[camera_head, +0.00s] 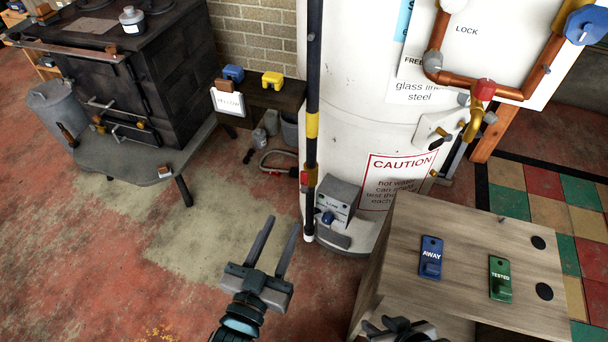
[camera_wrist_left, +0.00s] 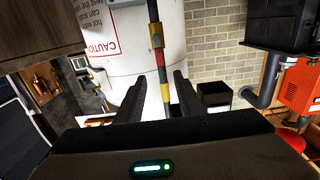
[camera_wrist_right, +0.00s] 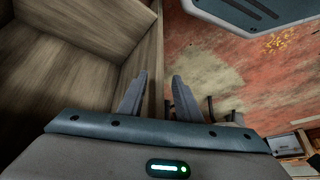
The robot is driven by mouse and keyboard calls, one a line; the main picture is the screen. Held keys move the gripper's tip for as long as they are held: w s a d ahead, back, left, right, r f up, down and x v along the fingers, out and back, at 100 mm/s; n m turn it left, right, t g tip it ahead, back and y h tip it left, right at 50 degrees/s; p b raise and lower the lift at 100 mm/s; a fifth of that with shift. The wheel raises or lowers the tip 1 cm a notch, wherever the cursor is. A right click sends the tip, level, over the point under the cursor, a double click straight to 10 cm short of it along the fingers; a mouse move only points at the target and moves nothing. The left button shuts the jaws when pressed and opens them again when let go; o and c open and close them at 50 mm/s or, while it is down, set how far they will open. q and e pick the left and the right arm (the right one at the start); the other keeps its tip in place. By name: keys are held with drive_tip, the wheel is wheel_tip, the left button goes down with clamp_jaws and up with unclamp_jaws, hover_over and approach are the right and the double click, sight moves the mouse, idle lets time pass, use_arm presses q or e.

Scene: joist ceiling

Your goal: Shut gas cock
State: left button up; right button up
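A black pipe (camera_head: 313,80) with a yellow band runs down the front of a white water heater (camera_head: 350,110). A small brass-yellow fitting with a red part (camera_head: 309,178) sits low on it and looks like the gas cock; its handle's position is too small to tell. Beside it is a grey control box (camera_head: 338,200) with a blue knob. My left gripper (camera_head: 282,222) is open and empty, below and left of the fitting. In the left wrist view the banded pipe (camera_wrist_left: 156,40) stands beyond its fingers. My right gripper (camera_wrist_right: 158,77) is open and empty beside a wooden cabinet.
The wooden cabinet (camera_head: 410,270) with blue and green tags stands at the right. Copper pipes with a red-capped valve (camera_head: 483,90) are above it. A black stove (camera_head: 130,70) and small table (camera_head: 262,97) stand at the left. The floor before the heater is clear.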

sight(303, 178)
use_arm(q)
drive_tip(key=x, duration=1.6)
drive_tip(key=shift+s, duration=0.1)
clamp_jaws()
